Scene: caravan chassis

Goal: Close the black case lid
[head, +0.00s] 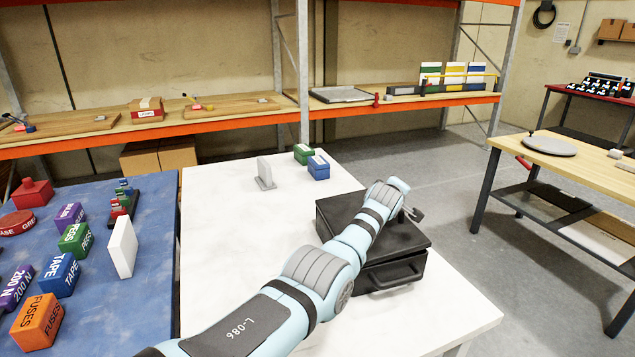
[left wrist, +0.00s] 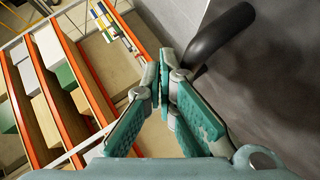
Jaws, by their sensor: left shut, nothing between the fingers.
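The black case (head: 408,238) sits on the white table (head: 225,230), toward its right end. Its lid lies low and roughly flat over the base, with a handle on the front; the arm hides part of the lid, so I cannot tell whether it is fully shut. My left arm reaches across the case from the lower left. My left gripper (head: 411,214) is over the lid's right part, small and partly hidden in the head view; contact cannot be told. In the left wrist view its fingers (left wrist: 164,88) are together and empty. My right gripper is not in view.
A green box (head: 303,154), a blue box (head: 319,170) and a grey upright piece (head: 265,172) stand at the table's back. A blue bench (head: 150,290) with labelled boxes is at left, shelving behind. A wooden table (head: 590,165) stands right, across open floor.

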